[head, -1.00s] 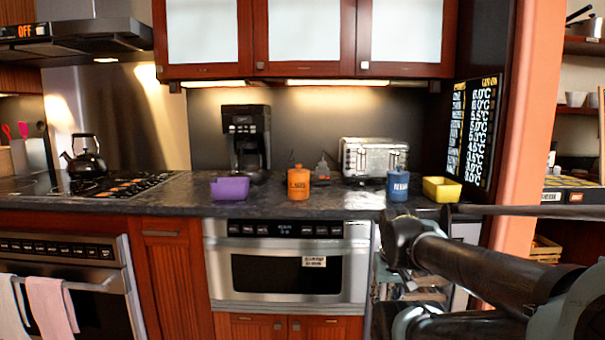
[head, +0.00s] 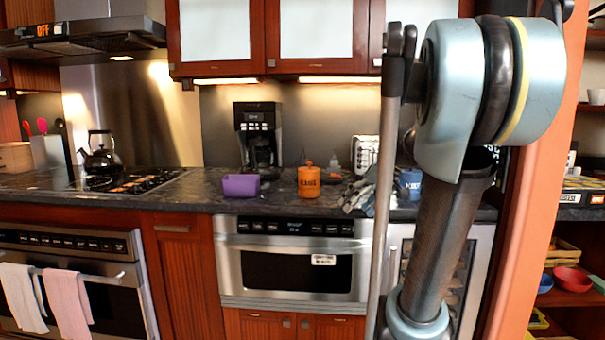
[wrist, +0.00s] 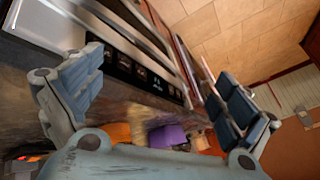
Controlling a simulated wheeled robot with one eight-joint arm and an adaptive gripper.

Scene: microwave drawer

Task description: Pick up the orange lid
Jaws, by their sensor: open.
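The orange lid (head: 309,168) with a small knob sits on top of an orange canister (head: 309,186) on the dark counter, right of the purple bowl (head: 241,186). My gripper (head: 362,196) is to the right of the canister in the head view, apart from it in the picture. In the wrist view my gripper (wrist: 160,98) is open, with its two blue-padded fingers wide apart and nothing held between them. An orange patch (wrist: 118,132) shows low in the wrist view, partly hidden by the gripper's body; I cannot tell lid from canister there.
A blue canister (head: 410,182) stands to the right, partly hidden by my arm. A coffee maker (head: 258,138) and a toaster (head: 365,152) stand behind. The microwave drawer (head: 290,262) is shut below the counter (head: 150,200). The yellow bowl is hidden.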

